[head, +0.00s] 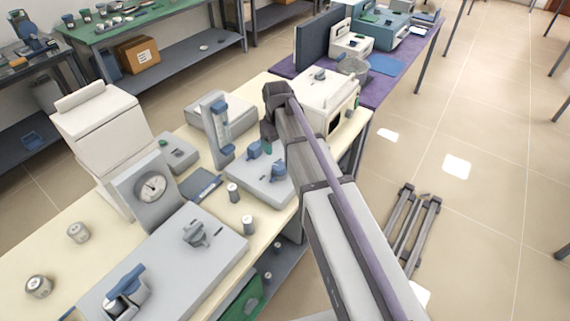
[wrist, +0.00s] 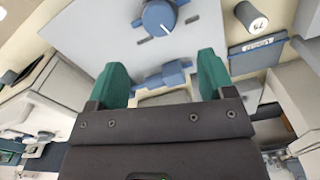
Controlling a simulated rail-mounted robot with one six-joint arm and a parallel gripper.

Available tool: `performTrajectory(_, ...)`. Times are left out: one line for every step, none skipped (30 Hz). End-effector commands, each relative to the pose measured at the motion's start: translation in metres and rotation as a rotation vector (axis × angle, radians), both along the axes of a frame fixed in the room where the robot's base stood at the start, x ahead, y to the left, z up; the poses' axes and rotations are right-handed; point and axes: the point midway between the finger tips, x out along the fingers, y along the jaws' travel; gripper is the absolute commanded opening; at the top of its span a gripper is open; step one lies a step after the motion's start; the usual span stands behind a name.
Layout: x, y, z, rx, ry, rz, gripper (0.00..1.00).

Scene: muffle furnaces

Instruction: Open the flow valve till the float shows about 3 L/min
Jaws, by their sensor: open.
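A grey flat unit (head: 243,181) on the bench carries two blue knobs, a rear one (head: 254,149) and a front one (head: 275,172). Beside it stands an upright flow tube (head: 220,128) with blue ends; its float and scale are too small to read. My gripper (head: 267,134) is over the unit's rear side, partly hidden by my arm. In the wrist view, my gripper's (wrist: 161,64) green fingers are open, with a blue handle-like part (wrist: 163,76) in the gap between them. A round blue knob (wrist: 160,17) with a white pointer line lies beyond the fingertips. Contact cannot be told.
A white box-shaped furnace (head: 327,98) stands just behind my arm. A dial gauge (head: 150,187) and a large grey panel (head: 180,255) are at the front left. Small cylinders (head: 248,224) stand near the unit. The floor to the right is mostly open.

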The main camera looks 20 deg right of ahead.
Motion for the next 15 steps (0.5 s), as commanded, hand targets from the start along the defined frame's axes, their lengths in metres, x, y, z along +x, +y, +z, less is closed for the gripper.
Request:
performTrajectory(0.000,0.000,-0.016,0.000,0.000,-0.001,0.76)
performTrajectory(0.000,0.000,-0.022,0.000,0.000,-0.001,0.76)
performTrajectory(0.000,0.000,-0.031,0.000,0.000,-0.001,0.76)
performTrajectory(0.000,0.000,-0.038,0.000,0.000,-0.001,0.76)
performTrajectory(0.000,0.000,-0.046,0.000,0.000,-0.001,0.76)
performTrajectory(0.000,0.000,-0.056,0.000,0.000,-0.002,0.76)
performTrajectory(0.000,0.000,-0.064,0.000,0.000,-0.002,0.76)
performTrajectory(0.000,0.000,-0.071,0.000,0.000,-0.002,0.76)
performTrajectory(0.000,0.000,-0.080,0.000,0.000,-0.002,0.76)
performTrajectory(0.000,0.000,-0.086,0.000,0.000,-0.002,0.76)
performTrajectory(0.000,0.000,-0.091,0.000,0.000,-0.002,0.76)
performTrajectory(0.000,0.000,-0.096,0.000,0.000,-0.002,0.76)
performTrajectory(0.000,0.000,-0.099,0.000,0.000,-0.002,0.76)
performTrajectory(0.000,0.000,-0.101,0.000,0.000,-0.002,0.76)
performTrajectory(0.000,0.000,-0.102,0.000,0.000,-0.002,0.76)
